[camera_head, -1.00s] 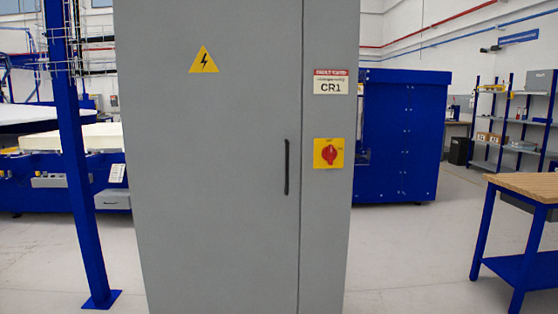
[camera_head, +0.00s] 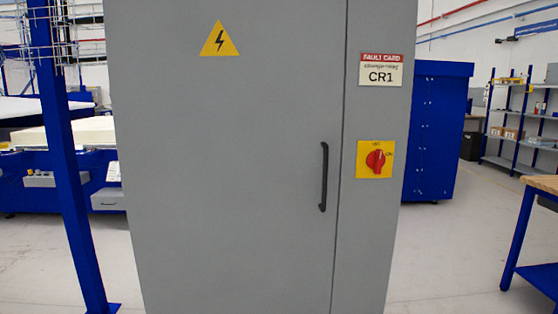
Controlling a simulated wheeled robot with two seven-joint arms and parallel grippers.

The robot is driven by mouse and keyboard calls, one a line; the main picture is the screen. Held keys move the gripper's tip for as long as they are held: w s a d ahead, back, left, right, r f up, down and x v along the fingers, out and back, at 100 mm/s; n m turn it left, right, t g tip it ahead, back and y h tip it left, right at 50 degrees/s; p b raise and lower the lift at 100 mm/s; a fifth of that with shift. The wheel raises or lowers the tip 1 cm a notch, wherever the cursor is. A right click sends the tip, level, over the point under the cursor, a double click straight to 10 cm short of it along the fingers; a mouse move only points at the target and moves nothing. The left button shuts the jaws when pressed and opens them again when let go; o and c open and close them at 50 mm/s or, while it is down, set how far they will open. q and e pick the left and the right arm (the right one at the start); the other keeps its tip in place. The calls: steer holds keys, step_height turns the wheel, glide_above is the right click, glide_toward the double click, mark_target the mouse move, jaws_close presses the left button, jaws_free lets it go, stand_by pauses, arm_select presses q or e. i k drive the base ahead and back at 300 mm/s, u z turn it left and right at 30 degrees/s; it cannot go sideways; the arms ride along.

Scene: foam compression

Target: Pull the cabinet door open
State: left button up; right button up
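A tall grey cabinet (camera_head: 372,260) stands straight ahead and fills the middle of the head view. Its wide door (camera_head: 230,180) is closed flush with the narrow panel on its right. A black vertical handle (camera_head: 324,177) sits near the door's right edge. A yellow warning triangle (camera_head: 219,39) is on the upper door. The narrow panel carries a CR1 label (camera_head: 381,70) and a red rotary switch on a yellow plate (camera_head: 375,160). The cabinet's top and base are cut off by the frame. Neither of my grippers is in view.
A blue post (camera_head: 65,150) with a foot plate stands left of the cabinet. A blue cabinet (camera_head: 438,130) is behind at right. A wood-topped workbench (camera_head: 540,185) is at the right edge. Grey floor (camera_head: 450,260) is open between.

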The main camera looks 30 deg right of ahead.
mark_target(228, 114)
steer(key=z, duration=0.6)
steer(key=i, duration=0.9)
steer(key=z, duration=0.95)
